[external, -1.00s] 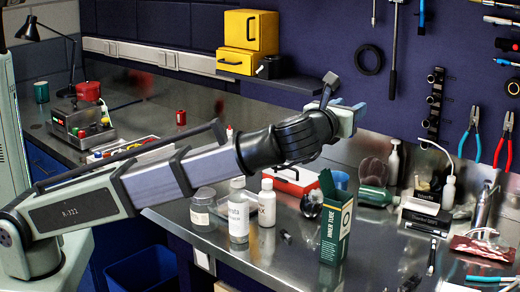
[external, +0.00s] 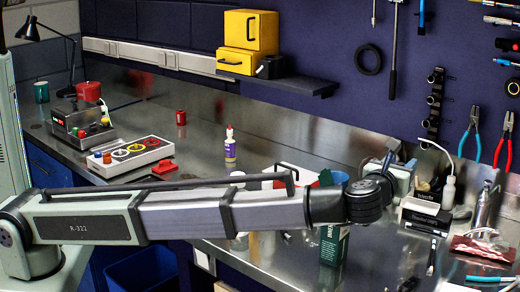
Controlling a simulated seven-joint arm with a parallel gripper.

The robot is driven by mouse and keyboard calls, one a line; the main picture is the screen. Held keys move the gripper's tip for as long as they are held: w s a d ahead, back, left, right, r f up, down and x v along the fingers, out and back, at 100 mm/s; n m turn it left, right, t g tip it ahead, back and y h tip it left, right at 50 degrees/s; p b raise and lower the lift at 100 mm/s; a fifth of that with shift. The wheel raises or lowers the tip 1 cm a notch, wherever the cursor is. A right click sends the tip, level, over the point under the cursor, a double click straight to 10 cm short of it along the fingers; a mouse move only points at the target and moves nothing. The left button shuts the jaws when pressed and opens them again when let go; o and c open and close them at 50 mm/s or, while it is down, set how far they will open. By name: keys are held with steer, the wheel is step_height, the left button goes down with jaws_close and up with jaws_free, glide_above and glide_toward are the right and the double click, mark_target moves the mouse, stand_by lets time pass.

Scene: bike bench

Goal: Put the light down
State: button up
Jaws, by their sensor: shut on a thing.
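My gripper (external: 404,174) is at the right end of my outstretched arm, over the right part of the metal bench. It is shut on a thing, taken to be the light. My wrist hides the fingertips and what they hold, so I cannot make out the light's shape or whether it touches anything below.
The metal bench (external: 270,150) has clear room at its middle back. A green box (external: 333,245) and white containers are partly behind my arm. Small boxes (external: 425,213) and a bottle (external: 448,192) stand near my gripper.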

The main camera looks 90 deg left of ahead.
step_height(320, 180, down, 17)
steer(key=shift+r, duration=0.1)
stand_by(0.7)
steer(key=o, duration=1.2)
steer(key=shift+s+d, duration=0.2)
steer(key=shift+d, duration=0.05)
steer(key=v, duration=1.1)
steer(key=shift+s+d, duration=0.1)
steer(key=shift+d, duration=0.05)
